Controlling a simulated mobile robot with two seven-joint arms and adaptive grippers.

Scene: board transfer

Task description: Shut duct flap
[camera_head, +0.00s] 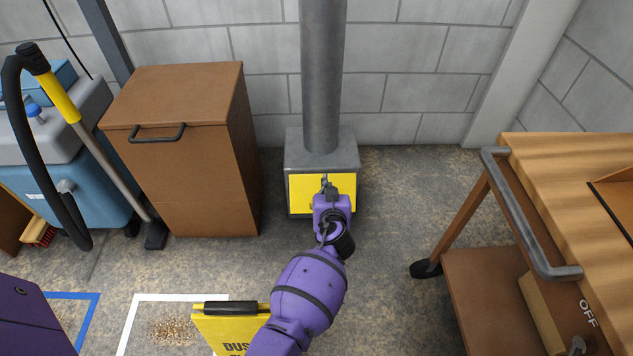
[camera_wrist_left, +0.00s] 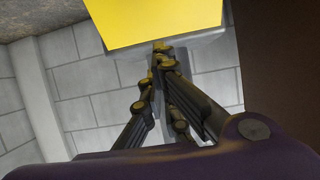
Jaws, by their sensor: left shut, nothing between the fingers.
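The duct flap is a yellow panel (camera_head: 302,193) on the front of a grey box (camera_head: 294,156) at the foot of a vertical grey pipe (camera_head: 322,75). It looks roughly in line with the box front; I cannot tell if it is fully closed. In the left wrist view the yellow flap (camera_wrist_left: 160,18) fills the top. My left gripper (camera_head: 326,184) is in front of the flap and covers part of it. Its fingers are shut and empty, with the tips (camera_wrist_left: 162,48) at the flap's edge in the wrist view; contact is unclear. My right gripper is not in view.
A brown cabinet (camera_head: 190,150) with a dark handle stands left of the duct. A blue-grey machine with a hose (camera_head: 90,175) is further left. A wooden cart (camera_head: 560,180) stands at right. A yellow sign (camera_head: 222,325) is near the front. Floor right of the duct is clear.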

